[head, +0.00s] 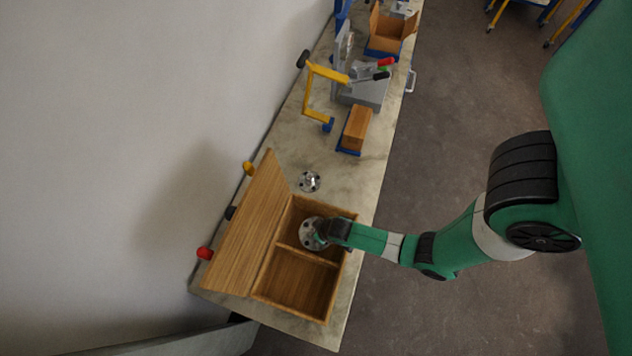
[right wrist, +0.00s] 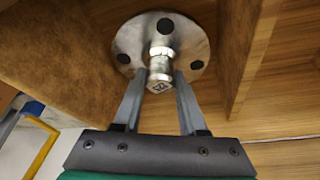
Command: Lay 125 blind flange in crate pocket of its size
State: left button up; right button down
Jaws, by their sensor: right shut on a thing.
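My right gripper (head: 322,234) is shut on the knob of a round grey metal blind flange (head: 308,238). In the right wrist view the fingers (right wrist: 160,80) grip the knob below the flange disc (right wrist: 187,48), which has several dark bolt holes. The flange is at the upper pocket of the open wooden crate (head: 265,278), close to the divider (head: 310,256). I cannot tell whether it touches the pocket floor. The lower pocket (head: 292,286) is empty. No size mark can be read. My left gripper is not in view.
Another, smaller-looking flange (head: 309,181) lies on the bench just beyond the crate. The crate's lid (head: 246,225) stands open on the left. A yellow lever device (head: 326,73), a wooden block (head: 356,128) and another open box (head: 388,34) stand farther along the bench.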

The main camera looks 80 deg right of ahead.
jog(key=shift+w+f, duration=0.15)
jog(key=shift+f, duration=0.3)
jog(key=shift+f, duration=0.1)
jog(key=shift+f+b, duration=0.35)
jog(key=shift+b, duration=0.05)
jog(key=shift+f, duration=0.15)
jog(key=shift+c, duration=2.3)
grip_release()
